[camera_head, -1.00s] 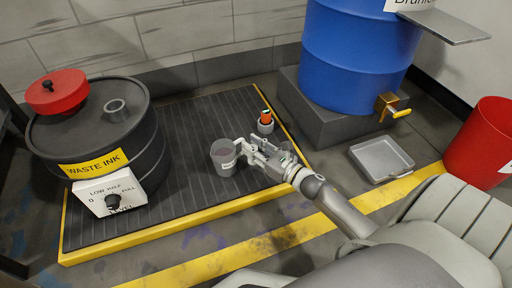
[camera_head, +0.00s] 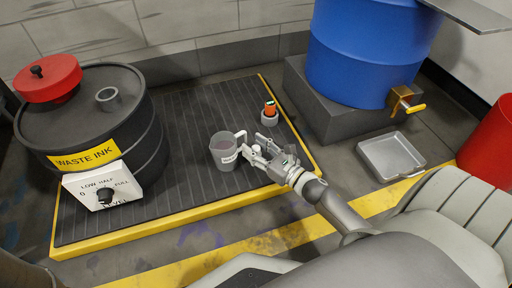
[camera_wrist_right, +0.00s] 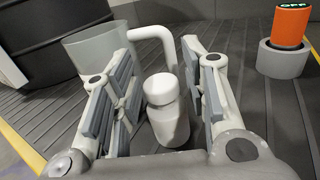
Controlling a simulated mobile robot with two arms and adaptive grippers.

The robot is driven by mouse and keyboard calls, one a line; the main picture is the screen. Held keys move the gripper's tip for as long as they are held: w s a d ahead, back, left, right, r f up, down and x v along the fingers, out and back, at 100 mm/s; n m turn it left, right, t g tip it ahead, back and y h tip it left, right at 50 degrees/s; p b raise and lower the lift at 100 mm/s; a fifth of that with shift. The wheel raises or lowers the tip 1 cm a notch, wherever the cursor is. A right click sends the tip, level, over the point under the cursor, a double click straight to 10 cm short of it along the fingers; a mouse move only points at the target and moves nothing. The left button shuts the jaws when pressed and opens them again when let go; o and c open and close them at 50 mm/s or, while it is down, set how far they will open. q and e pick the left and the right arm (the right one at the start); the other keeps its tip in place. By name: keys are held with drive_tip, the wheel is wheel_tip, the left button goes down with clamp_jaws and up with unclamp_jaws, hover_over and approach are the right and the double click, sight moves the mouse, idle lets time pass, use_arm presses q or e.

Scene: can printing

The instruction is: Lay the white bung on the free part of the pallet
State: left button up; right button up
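The white bung (camera_wrist_right: 165,110) is upright between the two fingers of my right gripper (camera_wrist_right: 165,85) in the right wrist view. It appears to stand on the dark ribbed pallet (camera_head: 190,110); narrow gaps show beside it. The right gripper is open around it. In the head view the bung (camera_head: 257,150) is a small white shape at the fingertips of the right gripper (camera_head: 256,152). The pallet has a yellow edge and bare surface behind the jug. My left gripper is not in view.
A grey jug (camera_head: 224,150) with a white handle stands just left of the gripper. An orange-topped item in a grey holder (camera_head: 269,112) stands behind it. The black waste ink drum (camera_head: 140,125) fills the pallet's left. A metal tray (camera_head: 390,157) lies on the floor at right.

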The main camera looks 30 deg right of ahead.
drive_tip(key=shift+r, duration=0.1)
drive_tip(key=shift+s+r+p, duration=0.1)
drive_tip(key=shift+s+p, duration=0.1)
drive_tip(key=shift+p, duration=0.15)
drive_tip(key=p+v, duration=0.4)
drive_tip(key=v, duration=0.6)
drive_tip(key=shift+s+d, duration=0.1)
drive_tip(key=shift+s, duration=0.3)
drive_tip(key=shift+s+d+p, duration=0.1)
drive_tip(key=shift+s+p, duration=0.2)
drive_tip(key=shift+s, duration=0.1)
